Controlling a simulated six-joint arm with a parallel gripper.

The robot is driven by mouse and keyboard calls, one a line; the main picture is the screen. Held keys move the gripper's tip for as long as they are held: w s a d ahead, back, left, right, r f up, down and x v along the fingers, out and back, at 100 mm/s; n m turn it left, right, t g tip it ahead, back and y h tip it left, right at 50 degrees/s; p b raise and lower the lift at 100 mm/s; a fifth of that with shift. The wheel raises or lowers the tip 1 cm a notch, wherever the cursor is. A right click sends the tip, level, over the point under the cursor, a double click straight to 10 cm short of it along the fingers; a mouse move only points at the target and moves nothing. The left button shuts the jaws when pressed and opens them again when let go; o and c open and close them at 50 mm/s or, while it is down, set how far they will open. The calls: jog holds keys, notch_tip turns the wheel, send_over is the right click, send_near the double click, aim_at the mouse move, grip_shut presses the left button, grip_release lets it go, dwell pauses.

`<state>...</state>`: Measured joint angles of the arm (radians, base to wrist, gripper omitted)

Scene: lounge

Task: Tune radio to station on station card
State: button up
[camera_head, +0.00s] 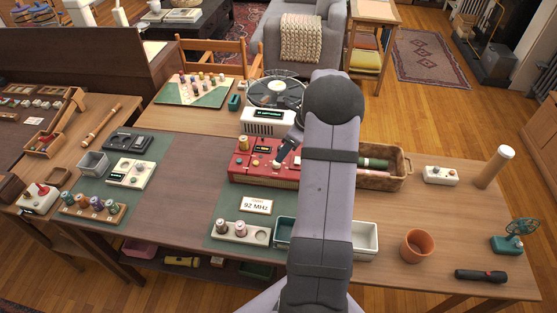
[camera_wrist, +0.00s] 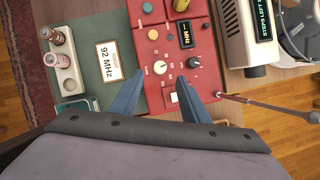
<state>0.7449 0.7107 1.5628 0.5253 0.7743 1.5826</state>
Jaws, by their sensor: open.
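The red radio (camera_head: 250,172) stands on the table, partly hidden by my arm. The wrist view shows its red top (camera_wrist: 155,25) with a small dark display (camera_wrist: 184,32) marked MHz; its number is too small to read. A cream knob (camera_wrist: 160,67) and a dark knob (camera_wrist: 193,62) sit below the display, with a pale square piece near the lower edge. The station card (camera_head: 257,205) reads 92 MHz and lies left of the radio in the wrist view (camera_wrist: 109,61). My gripper (camera_wrist: 160,88) is open above the radio, its fingers spread either side of the cream knob's line, holding nothing.
A white device with a lit display (camera_head: 268,115) and a round fan-like top stands behind the radio. A thin rod (camera_wrist: 240,98) sticks out beside the radio. A tray with small cylinders (camera_head: 240,231) lies in front.

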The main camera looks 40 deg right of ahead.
aim_at(276, 164)
jog(key=shift+f+m, duration=0.1)
jog(key=shift+m, duration=0.2)
jog(key=shift+p+x, duration=1)
jog(key=shift+x, duration=2.6)
jog(key=c, duration=1.1)
